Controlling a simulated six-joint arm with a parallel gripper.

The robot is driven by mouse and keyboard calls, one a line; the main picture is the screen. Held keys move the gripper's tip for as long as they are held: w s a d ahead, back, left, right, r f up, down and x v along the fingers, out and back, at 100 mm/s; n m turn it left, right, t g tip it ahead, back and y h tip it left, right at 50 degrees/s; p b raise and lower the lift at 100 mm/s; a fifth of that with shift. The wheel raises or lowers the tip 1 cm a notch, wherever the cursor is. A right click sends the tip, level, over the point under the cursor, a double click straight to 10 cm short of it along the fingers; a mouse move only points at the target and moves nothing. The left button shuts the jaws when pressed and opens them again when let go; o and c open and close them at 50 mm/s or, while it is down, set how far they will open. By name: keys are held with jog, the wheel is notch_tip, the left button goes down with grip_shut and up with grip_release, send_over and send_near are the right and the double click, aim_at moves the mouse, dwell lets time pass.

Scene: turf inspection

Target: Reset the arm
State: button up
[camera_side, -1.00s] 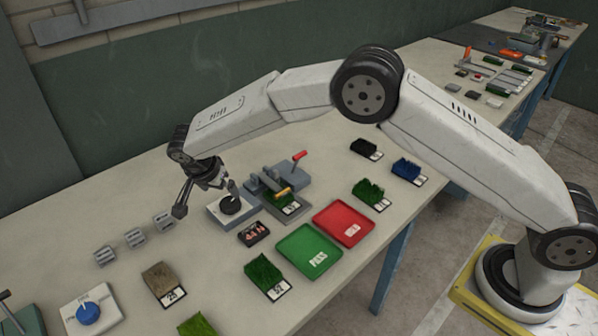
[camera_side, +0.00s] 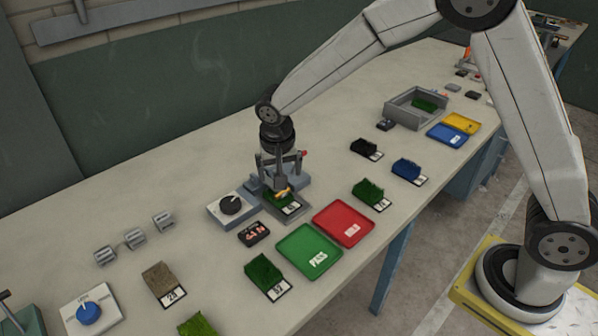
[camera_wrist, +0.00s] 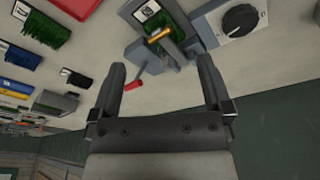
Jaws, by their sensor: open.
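My gripper (camera_side: 281,172) points straight down over the clamp fixture (camera_side: 297,190) in the side view, its fingers apart. The wrist view shows the open fingers (camera_wrist: 162,68) with nothing held between them. A lever with a red grip (camera_wrist: 134,84) lies between the fingers in that view, nearer the left finger; I cannot tell whether they touch. The fixture holds a green turf sample (camera_side: 288,203) with a white label, and a yellow part (camera_wrist: 159,35) lies across it. My gripper hides part of the fixture in the side view.
A red-lettered display (camera_side: 254,234), a green PASS tray (camera_side: 308,249) and a red tray (camera_side: 344,225) lie in front. Several turf samples surround them. A grey bin (camera_side: 416,108) stands farther right. The back of the table is clear.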

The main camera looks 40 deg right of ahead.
jog(key=s+d+n, duration=0.3)
jog(key=s+d, duration=0.1)
jog(key=s, duration=0.5)
jog(key=s+d+n+t+y, duration=0.1)
jog(key=s+d+n, duration=0.2)
jog(key=s, duration=0.7)
jog(key=shift+d+r+y, duration=0.3)
jog(key=shift+d+r, duration=0.15)
jog(key=shift+d, duration=0.4)
